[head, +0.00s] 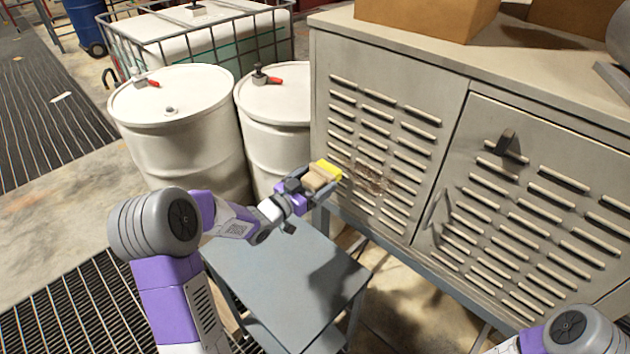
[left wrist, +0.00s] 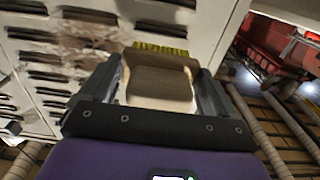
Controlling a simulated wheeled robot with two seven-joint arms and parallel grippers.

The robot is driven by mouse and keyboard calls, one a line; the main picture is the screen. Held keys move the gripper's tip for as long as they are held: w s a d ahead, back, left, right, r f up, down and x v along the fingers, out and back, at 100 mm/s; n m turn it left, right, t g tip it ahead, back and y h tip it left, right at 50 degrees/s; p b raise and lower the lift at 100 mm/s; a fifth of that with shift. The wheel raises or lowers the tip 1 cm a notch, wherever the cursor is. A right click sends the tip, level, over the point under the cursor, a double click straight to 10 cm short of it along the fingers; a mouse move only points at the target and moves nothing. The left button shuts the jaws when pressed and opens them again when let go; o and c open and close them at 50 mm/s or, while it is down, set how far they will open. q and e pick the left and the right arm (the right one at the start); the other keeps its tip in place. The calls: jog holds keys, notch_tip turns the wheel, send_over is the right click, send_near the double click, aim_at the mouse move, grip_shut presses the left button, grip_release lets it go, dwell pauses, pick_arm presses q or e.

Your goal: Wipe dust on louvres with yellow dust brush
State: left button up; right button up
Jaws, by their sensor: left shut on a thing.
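My left gripper (head: 305,184) is shut on the dust brush (head: 326,171), which has a tan body and yellow bristles. The brush is held level with the lower part of the left louvre panel, with its bristles toward the panel near its left edge. Whether the bristles touch the metal I cannot tell. In the left wrist view the brush body (left wrist: 160,84) sits between the two fingers. A brown dust patch (head: 370,178) lies on the louvres (head: 385,150) just right of the brush. It also shows in the left wrist view (left wrist: 85,45). My right gripper is out of view.
A grey-blue metal cart (head: 285,270) stands below my left gripper. Two white drums (head: 185,140) and a caged white tank (head: 200,35) stand to the left. Cardboard boxes (head: 425,15) sit on the cabinet top. A black latch (head: 508,145) sticks out from the right panel.

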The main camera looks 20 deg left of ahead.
pick_arm(q)
jog(key=shift+b+x, duration=0.35)
jog(key=shift+x, duration=0.95)
jog(key=shift+d, duration=0.1)
jog(key=shift+s+d+b, duration=0.35)
jog(key=shift+d+b, duration=0.3)
jog(key=shift+d, duration=0.15)
jog(key=shift+s+d+b, duration=0.35)
jog(key=shift+d+b, duration=0.25)
jog(key=shift+d, duration=0.2)
jog(key=s+d+b, duration=0.3)
jog(key=d+b, duration=0.4)
jog(key=d, duration=0.3)
jog(key=shift+b, duration=0.4)
jog(key=shift+s+d+r+b, duration=0.1)
jog(key=shift+s+d+b, duration=0.25)
jog(key=shift+d+b, duration=0.35)
jog(key=shift+s+d+b, duration=0.35)
jog(key=shift+d+b, duration=0.1)
jog(key=shift+d, duration=0.45)
